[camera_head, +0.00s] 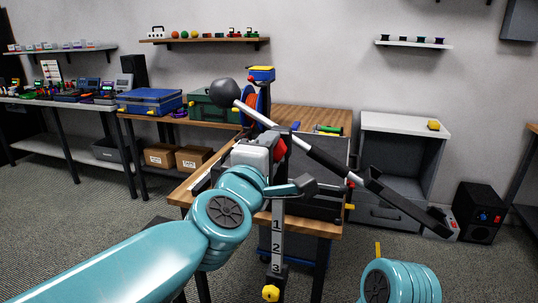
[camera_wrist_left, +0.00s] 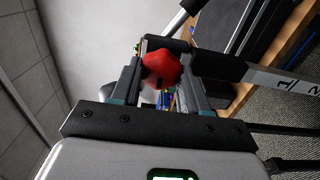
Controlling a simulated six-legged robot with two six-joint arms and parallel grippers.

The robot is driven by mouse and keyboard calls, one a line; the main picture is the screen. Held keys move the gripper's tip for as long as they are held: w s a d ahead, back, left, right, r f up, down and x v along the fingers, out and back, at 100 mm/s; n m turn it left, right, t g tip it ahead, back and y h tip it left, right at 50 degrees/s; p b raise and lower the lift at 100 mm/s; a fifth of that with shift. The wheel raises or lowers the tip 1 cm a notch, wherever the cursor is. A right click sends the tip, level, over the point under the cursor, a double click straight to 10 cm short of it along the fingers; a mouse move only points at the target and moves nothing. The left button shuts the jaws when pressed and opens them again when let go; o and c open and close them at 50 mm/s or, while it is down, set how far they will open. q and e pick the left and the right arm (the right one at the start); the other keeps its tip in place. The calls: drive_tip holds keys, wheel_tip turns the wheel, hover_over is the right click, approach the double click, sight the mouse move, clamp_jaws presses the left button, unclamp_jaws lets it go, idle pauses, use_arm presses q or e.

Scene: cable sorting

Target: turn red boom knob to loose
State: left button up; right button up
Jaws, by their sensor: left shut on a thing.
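The red boom knob (camera_wrist_left: 160,70) sits between the two fingers of my left gripper (camera_wrist_left: 165,75) in the left wrist view, and the gripper is shut on it. In the head view a part of the red knob (camera_head: 281,146) shows just beyond my left wrist, at the joint where the boom (camera_head: 290,136) meets the upright stand post (camera_head: 277,235). The boom slants from a dark grey ball at upper left down to a black end at lower right. My left gripper (camera_head: 276,150) is mostly hidden by its own wrist there. My right gripper's jaws are not in view.
The wooden workbench (camera_head: 315,118) stands behind the stand, with a cable reel (camera_head: 261,104) on it. A yellow knob (camera_head: 270,293) is low on the post. A blue case (camera_head: 149,101) and green case (camera_head: 212,108) are at left. A grey cabinet (camera_head: 405,123) is at right.

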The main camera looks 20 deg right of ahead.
use_arm(q)
drive_tip(key=shift+r, duration=0.25)
drive_tip(key=o, duration=0.8)
drive_tip(key=shift+o, duration=1.2)
drive_tip(key=shift+f, duration=0.1)
drive_tip(key=v, duration=1.6)
drive_tip(key=shift+a, duration=0.15)
drive_tip(key=shift+s, duration=0.1)
